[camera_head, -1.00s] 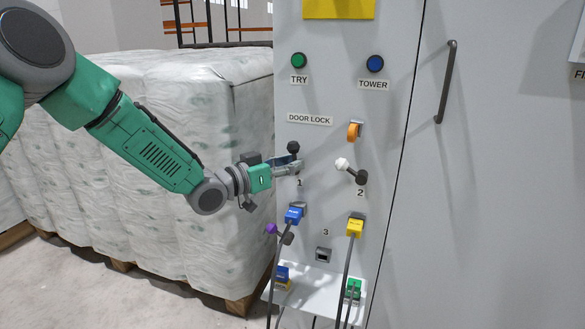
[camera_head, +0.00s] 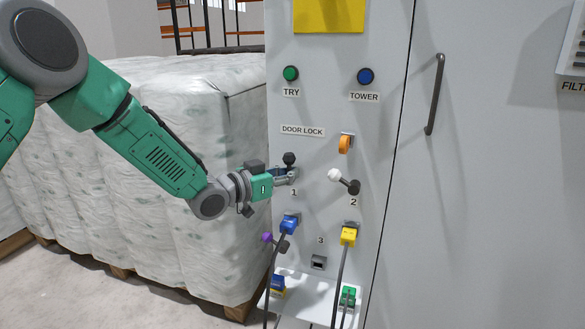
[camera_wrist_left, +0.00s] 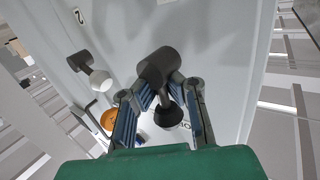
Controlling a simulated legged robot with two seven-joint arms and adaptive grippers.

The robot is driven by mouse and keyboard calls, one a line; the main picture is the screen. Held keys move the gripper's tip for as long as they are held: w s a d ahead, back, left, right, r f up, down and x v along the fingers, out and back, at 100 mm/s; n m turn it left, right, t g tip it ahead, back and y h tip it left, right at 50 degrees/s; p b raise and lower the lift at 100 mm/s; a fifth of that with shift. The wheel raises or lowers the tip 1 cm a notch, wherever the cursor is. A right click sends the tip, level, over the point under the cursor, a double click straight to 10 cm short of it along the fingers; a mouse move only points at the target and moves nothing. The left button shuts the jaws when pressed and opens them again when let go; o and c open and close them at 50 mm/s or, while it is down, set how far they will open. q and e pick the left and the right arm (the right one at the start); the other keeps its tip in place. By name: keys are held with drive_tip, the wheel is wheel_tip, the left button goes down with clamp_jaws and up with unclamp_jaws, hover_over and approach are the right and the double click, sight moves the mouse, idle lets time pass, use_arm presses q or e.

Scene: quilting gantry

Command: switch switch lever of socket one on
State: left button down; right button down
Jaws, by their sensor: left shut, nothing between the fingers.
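The switch lever of socket one (camera_head: 289,158) has a black knob and points upward on the grey panel, above the label 1. In the left wrist view the dark lever (camera_wrist_left: 172,112) shows between my finger linkages. My left gripper (camera_head: 293,175) is shut at the lever, just below its knob, with nothing gripped. In the wrist view its fingers (camera_wrist_left: 160,98) are partly hidden by the lever, and I cannot tell whether they touch it. A blue plug (camera_head: 290,224) with a cable sits below label 1. My right gripper is not in view.
A white-knobbed lever (camera_head: 336,176) marked 2 stands close to the right. An orange door lock handle (camera_head: 345,143) is above it. A yellow plug (camera_head: 348,236), an empty socket 3 (camera_head: 319,262) and a purple-knobbed lever (camera_head: 267,238) are lower. Wrapped pallets (camera_head: 170,210) stand left.

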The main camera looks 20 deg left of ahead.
use_arm(q)
drive_tip(key=shift+s+f, duration=0.1)
drive_tip(key=shift+f, duration=0.15)
drive_tip(key=c, duration=1.6)
unclamp_jaws()
drive_tip(key=shift+s+a+r, duration=0.1)
drive_tip(key=shift+s+a, duration=0.05)
drive_tip(key=shift+a, duration=0.15)
drive_tip(key=v, duration=1.2)
